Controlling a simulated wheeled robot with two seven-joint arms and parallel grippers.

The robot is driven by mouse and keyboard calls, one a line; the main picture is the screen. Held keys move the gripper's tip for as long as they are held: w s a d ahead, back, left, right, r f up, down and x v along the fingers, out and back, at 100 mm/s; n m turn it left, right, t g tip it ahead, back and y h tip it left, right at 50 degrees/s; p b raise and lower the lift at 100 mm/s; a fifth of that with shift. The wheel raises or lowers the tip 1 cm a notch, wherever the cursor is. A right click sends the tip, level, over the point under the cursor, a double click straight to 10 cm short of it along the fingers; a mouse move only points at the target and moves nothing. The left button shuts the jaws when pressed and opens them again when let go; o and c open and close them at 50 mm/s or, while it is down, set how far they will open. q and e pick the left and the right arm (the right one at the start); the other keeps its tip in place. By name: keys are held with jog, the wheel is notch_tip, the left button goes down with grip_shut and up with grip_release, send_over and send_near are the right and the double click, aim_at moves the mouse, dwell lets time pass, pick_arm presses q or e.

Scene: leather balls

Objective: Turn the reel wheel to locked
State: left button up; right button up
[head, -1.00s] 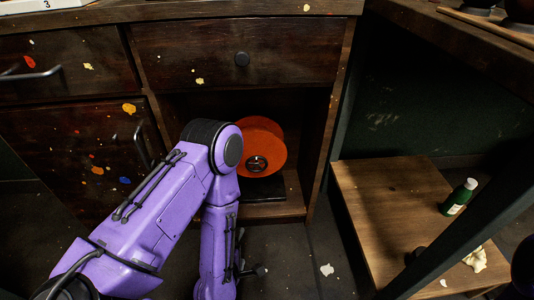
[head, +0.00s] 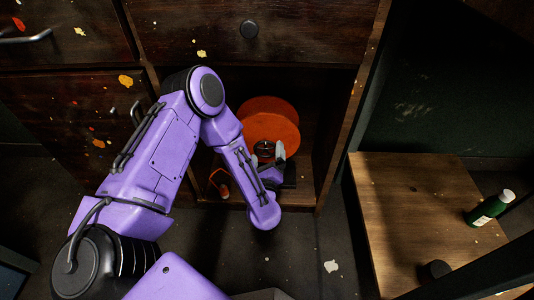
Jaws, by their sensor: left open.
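The orange reel (head: 270,121) stands upright on a black base inside the open cupboard compartment. Its small dark hub wheel (head: 264,148) shows low on its front face. My left arm reaches into the compartment from the left. My left gripper (head: 273,157) is open right at the hub wheel, with one grey finger beside the wheel's right edge. The gripper hides part of the wheel and base, and I cannot tell whether it touches the wheel. My right gripper is not in view.
The compartment has a drawer (head: 250,38) above it and a side wall on its right. An orange curved object (head: 219,183) sits at the compartment's left. A wooden platform (head: 405,205) with a green bottle (head: 490,207) stands at the right.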

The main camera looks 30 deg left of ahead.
pick_arm(q)
jog(key=shift+x, duration=1.1)
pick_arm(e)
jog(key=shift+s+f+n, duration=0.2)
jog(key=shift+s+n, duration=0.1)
pick_arm(q)
jog(key=c, duration=0.8)
